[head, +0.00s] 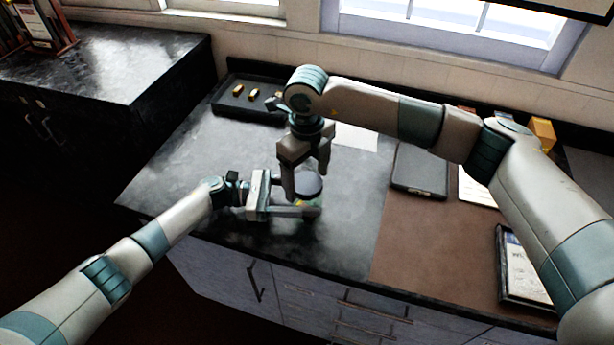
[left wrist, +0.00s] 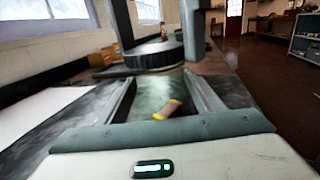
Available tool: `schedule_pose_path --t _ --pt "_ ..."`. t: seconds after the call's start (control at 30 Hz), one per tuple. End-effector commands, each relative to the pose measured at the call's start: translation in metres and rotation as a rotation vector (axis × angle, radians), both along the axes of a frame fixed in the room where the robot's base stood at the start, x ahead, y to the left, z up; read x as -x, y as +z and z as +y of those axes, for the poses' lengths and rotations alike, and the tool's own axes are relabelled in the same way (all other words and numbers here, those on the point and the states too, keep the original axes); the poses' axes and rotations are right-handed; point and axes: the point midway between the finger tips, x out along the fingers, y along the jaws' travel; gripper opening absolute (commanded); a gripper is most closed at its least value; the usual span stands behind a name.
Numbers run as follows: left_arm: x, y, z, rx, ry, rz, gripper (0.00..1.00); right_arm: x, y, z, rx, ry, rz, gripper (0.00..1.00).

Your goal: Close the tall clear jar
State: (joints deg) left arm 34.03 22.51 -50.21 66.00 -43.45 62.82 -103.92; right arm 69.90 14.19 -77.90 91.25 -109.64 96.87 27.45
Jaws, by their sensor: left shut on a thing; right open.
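The tall clear jar (left wrist: 152,92) stands between the fingers of my left gripper (head: 300,210), which is shut on its body. In the head view the jar is mostly hidden by the gripper. A small yellow and pink thing (left wrist: 167,109) shows inside the jar. A round dark lid (head: 309,184) is at the jar's mouth; it also shows in the left wrist view (left wrist: 154,55). I cannot tell whether it is fully seated. My right gripper (head: 306,175) points down over the lid, open, its fingers on either side of it.
A black tray (head: 232,106) with several small golden pieces lies at the back left. A dark folder (head: 420,170), white papers (head: 357,137) and a framed sheet (head: 520,270) lie to the right. The counter left of the jar is clear.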

Motion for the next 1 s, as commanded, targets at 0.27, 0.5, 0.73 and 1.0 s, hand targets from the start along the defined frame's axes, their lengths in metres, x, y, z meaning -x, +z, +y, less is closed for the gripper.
schedule_pose_path --t 0.27,0.5,0.73,1.0 --pt "0.0 0.0 0.0 -0.001 0.0 0.0 0.0 -0.001 0.014 0.0 0.0 0.001 -0.001 0.77" --pt "0.0 0.0 0.0 -0.001 0.0 0.0 0.0 0.0 0.039 0.0 0.0 0.001 -0.001 0.77" --pt "0.0 0.0 0.0 -0.001 0.0 0.0 0.0 0.0 0.045 0.0 0.001 0.001 -0.001 0.77" --pt "0.0 0.0 0.0 -0.001 0.0 0.0 0.0 0.0 0.046 0.0 0.001 0.012 -0.001 0.73"
